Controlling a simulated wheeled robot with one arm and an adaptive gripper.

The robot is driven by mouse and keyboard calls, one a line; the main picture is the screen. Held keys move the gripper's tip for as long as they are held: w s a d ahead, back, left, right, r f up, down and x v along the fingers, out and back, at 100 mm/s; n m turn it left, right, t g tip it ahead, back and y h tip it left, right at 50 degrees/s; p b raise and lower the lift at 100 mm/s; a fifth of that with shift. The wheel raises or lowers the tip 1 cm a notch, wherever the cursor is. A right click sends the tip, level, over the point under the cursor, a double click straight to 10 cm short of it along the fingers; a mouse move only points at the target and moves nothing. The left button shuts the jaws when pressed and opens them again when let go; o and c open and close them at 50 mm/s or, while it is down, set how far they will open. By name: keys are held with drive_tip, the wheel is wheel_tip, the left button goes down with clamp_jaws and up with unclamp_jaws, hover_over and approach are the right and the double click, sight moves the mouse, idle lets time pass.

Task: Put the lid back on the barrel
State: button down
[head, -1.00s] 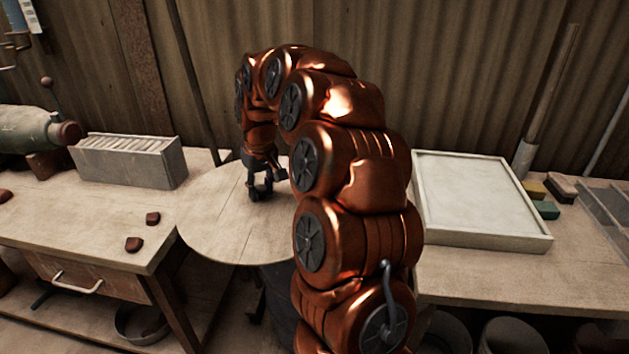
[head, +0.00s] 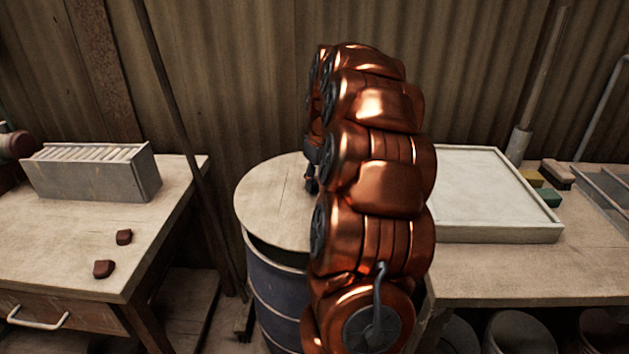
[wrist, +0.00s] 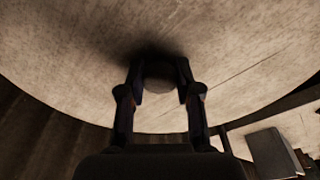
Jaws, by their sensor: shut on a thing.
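The lid is a wide round pale wooden disc (head: 270,200), in the middle of the head view and filling most of the wrist view (wrist: 70,50). The barrel (head: 280,300) is dark blue with hoops and stands under the lid. A dark gap shows between the lid's near edge and the barrel; whether they touch anywhere is hidden by my arm. My gripper (wrist: 160,80) is shut on a rounded knob on the lid's top. In the head view my gripper (head: 311,182) is partly hidden behind my arm.
A left workbench (head: 60,235) holds a grey slotted box (head: 95,172) and two dark red pieces (head: 104,269). A right bench (head: 530,275) holds a white tray (head: 470,190) and small coloured blocks (head: 548,197). A corrugated wall closes the back.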

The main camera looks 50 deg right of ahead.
sight(317, 192)
drive_tip(key=shift+f+b, duration=0.95)
drive_tip(key=shift+f, duration=2.15)
drive_tip(key=shift+f, duration=0.15)
idle(1.0)
drive_tip(key=c, duration=0.7)
unclamp_jaws()
drive_tip(key=o, duration=0.5)
drive_tip(key=shift+c, duration=0.2)
